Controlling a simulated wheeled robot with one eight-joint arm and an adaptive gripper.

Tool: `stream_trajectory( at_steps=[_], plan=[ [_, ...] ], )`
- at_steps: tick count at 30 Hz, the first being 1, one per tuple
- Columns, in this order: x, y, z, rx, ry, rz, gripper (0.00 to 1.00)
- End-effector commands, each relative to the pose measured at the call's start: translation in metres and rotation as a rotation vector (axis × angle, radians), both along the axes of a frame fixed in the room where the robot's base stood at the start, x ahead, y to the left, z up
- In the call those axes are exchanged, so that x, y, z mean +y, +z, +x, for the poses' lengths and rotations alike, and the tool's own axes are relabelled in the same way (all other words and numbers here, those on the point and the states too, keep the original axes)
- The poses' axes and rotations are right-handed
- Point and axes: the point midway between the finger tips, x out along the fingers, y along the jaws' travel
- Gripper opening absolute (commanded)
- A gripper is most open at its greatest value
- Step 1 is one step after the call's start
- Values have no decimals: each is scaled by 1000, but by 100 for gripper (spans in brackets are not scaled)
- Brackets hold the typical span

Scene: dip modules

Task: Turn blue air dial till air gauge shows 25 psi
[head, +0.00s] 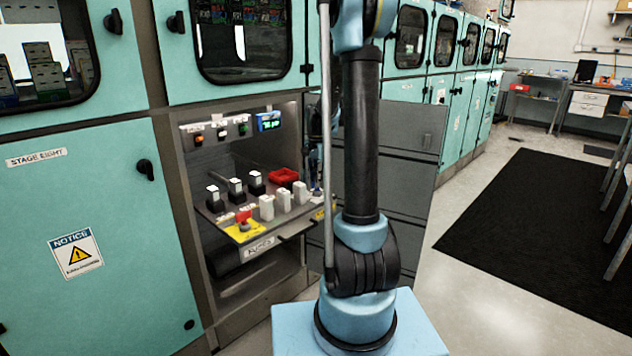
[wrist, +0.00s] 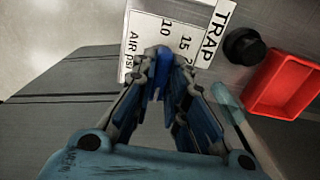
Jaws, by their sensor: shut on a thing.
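The blue air dial (wrist: 163,62) shows in the wrist view between my fingertips, in front of a white scale plate (wrist: 178,40). The plate reads "AIR psi" with marks 10 and 15; further marks are cut off or covered. My gripper (wrist: 160,66) is shut on the dial, and its fingers hide most of it, so its pointer cannot be read. In the head view my arm hides the dial, and I cannot make out the gripper clearly. A small display with green digits (head: 268,121) is on the upper panel; its digits are too small to read, and whether it is the air gauge is unclear.
A red tray (wrist: 283,84) and a black knob (wrist: 244,46) lie right of my gripper in the wrist view. The head view shows black and white switches (head: 267,207) and a yellow plate (head: 245,232) on the shelf. Open floor lies right, around a black mat (head: 550,225).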

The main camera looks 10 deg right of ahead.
Motion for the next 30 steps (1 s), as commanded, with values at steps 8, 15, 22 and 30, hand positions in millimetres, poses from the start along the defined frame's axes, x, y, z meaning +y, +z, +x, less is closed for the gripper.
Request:
stream_trajectory(
  at_steps=[8,15,22,30],
  plan=[
    [-1,0,-1,2,103,0,0],
    [-2,0,-1,1,291,-1,0],
    [-2,0,-1,1,485,-1,0],
    [-2,0,0,1,663,-2,0]
  ],
)
